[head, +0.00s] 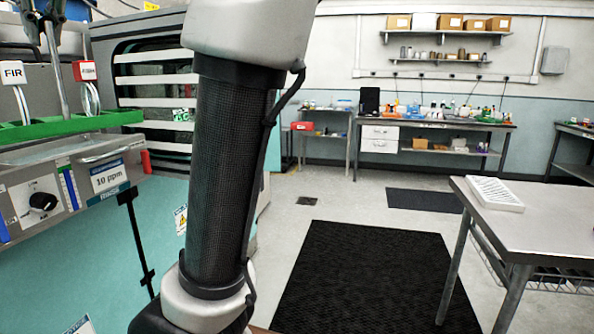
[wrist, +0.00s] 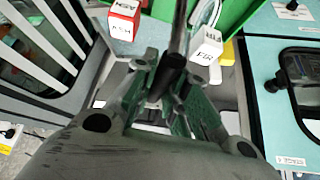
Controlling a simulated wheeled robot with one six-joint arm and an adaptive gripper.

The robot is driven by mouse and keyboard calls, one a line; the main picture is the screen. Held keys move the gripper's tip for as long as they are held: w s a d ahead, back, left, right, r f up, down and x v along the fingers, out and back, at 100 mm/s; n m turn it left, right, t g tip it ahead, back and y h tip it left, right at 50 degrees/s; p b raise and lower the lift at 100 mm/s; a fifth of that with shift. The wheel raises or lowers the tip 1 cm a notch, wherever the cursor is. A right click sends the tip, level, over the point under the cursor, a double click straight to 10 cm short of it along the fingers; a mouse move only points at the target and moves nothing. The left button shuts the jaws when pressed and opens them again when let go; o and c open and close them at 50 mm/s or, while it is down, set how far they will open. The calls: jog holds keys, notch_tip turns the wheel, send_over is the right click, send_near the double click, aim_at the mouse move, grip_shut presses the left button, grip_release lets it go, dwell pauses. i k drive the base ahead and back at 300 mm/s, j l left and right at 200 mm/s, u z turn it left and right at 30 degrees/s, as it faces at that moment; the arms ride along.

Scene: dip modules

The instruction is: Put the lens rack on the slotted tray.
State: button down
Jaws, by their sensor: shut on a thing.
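My gripper (head: 47,28) is at the top left of the head view, above the dip machine. It is shut on a thin upright grey rod (head: 56,75), which seems to be the lens rack's handle. The rod runs down behind the green rim. The rack's lower part is hidden. In the wrist view my gripper (wrist: 172,80) closes around the dark rod (wrist: 178,42). The slotted tray (head: 490,193) looks like the white, flat, slotted piece on the metal table at the right of the head view, far from my gripper.
The green rim (head: 75,128) has a white FIR tag (head: 13,72) and a red tag (head: 85,70) beside the rod. A slatted cabinet (head: 150,95) stands behind. The metal table (head: 545,225) has bare top around the tray. A black mat (head: 375,275) covers open floor.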

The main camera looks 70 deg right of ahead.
aim_at(493, 188)
jog(key=k+j+z, duration=0.15)
jog(key=j, duration=0.2)
jog(key=j+z, duration=0.1)
jog(key=j, duration=0.25)
jog(key=k+l+z, duration=0.1)
jog(key=z, duration=0.2)
jog(key=k+l+z, duration=0.1)
jog(key=z, duration=0.2)
jog(key=l+z, duration=0.2)
jog(key=z, duration=0.15)
jog(key=l+z, duration=0.2)
jog(key=z, duration=0.2)
jog(key=i+l+z, duration=0.1)
jog(key=i+z, duration=0.2)
jog(key=z, duration=0.2)
jog(key=i+z, duration=0.3)
jog(key=z, duration=0.2)
jog(key=i+z, duration=0.25)
jog(key=z, duration=0.2)
jog(key=i+j+z, duration=0.25)
jog(key=z, duration=0.25)
jog(key=i+j+z, duration=0.25)
jog(key=z, duration=0.25)
